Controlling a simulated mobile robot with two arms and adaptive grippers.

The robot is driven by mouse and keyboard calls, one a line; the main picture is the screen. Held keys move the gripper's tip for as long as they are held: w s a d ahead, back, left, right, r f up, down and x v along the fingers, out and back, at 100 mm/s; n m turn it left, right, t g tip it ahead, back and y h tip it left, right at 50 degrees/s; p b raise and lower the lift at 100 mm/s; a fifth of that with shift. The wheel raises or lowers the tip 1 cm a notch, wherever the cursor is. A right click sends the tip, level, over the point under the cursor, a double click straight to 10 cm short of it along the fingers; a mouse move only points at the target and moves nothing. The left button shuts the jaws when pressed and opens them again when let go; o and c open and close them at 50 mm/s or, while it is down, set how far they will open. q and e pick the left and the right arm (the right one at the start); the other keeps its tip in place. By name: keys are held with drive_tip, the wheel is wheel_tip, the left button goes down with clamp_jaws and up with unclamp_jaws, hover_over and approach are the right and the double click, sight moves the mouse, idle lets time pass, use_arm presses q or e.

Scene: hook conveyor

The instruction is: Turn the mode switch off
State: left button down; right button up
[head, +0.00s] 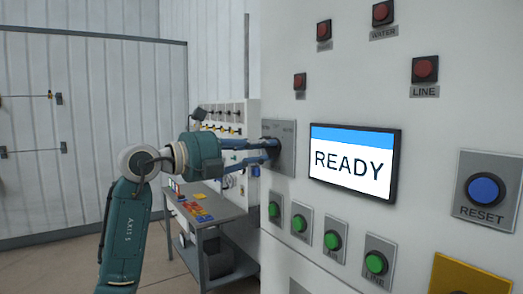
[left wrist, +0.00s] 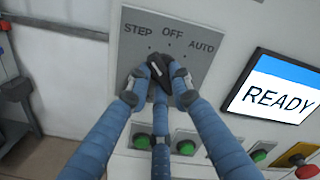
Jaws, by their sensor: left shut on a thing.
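The mode switch is a black rotary knob (left wrist: 157,68) on a grey plate (left wrist: 200,66) labelled STEP, OFF and AUTO. My left gripper (left wrist: 158,84) is shut on the knob, with one blue finger on each side of it. The fingers partly cover the knob, and I cannot tell for certain which label it points to. In the head view the plate (head: 287,160) is left of the READY screen, and my left gripper (head: 268,149) reaches it from the left. My right gripper is in neither view.
The screen (head: 352,163) reads READY, just right of the plate. Green buttons (head: 333,240) line the panel below, red ones (head: 425,69) are above, and a blue RESET button (head: 484,189) is at right. A grey table (head: 215,220) stands behind my left arm.

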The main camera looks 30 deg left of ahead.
use_arm(q)
drive_tip(key=shift+a+r+m+b, duration=0.1)
drive_tip(key=shift+m+b, duration=0.65)
drive_tip(key=shift+m, duration=3.55)
drive_tip(key=c, duration=1.5)
unclamp_jaws()
drive_tip(key=shift+c, duration=0.2)
